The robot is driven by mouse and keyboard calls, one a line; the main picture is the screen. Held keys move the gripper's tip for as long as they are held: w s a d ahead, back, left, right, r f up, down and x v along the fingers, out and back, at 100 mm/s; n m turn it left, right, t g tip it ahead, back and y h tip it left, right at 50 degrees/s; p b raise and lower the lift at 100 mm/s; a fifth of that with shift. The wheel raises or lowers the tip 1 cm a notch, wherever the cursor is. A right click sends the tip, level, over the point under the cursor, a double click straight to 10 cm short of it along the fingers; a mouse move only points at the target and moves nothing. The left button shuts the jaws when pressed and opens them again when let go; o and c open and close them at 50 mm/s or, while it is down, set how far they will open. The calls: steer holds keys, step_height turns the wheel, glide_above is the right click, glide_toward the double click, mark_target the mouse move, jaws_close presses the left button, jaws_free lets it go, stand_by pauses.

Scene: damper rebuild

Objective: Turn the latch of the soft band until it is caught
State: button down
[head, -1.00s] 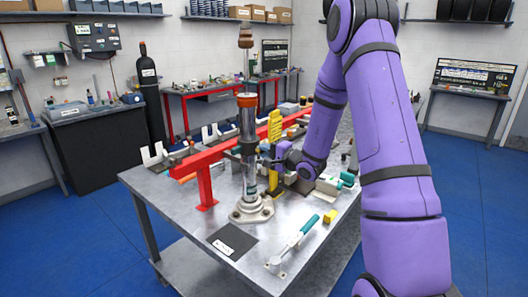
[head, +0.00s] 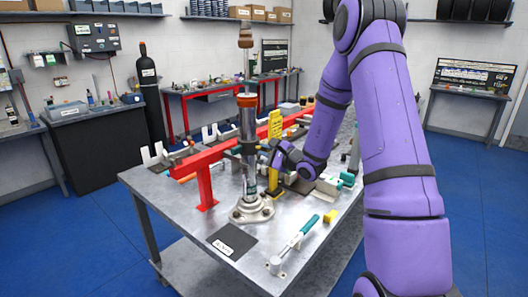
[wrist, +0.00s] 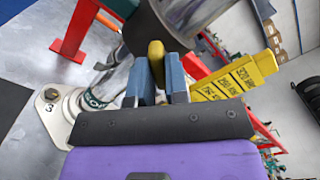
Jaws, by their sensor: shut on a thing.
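The damper (head: 247,122) stands upright in its round base fitting (head: 251,209) on the metal table. The dark soft band (wrist: 150,30) wraps around the damper's tube. Its yellow latch (wrist: 156,60) sticks out from the band towards my gripper. My gripper (wrist: 156,82) has its two blue-grey fingers on either side of the latch and is shut on it. In the head view my gripper (head: 263,157) is close to the right side of the tube at band height. The latch cannot be made out there, and its catch is not clearly seen.
A yellow tag with print (wrist: 235,78) stands just right of the fingers. A red rail (head: 205,160) runs behind the damper. A teal-handled tool (head: 300,232) and a small yellow block (head: 330,216) lie at the front right. A dark mat (head: 232,241) lies at the front.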

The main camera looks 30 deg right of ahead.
steer(key=shift+m, duration=1)
steer(key=m, duration=0.3)
steer(key=shift+m, duration=0.8)
steer(key=m, duration=0.3)
steer(key=shift+m, duration=0.3)
steer(key=c, duration=1.6)
jaws_free()
steer(key=shift+m, duration=0.3)
steer(key=o, duration=0.6)
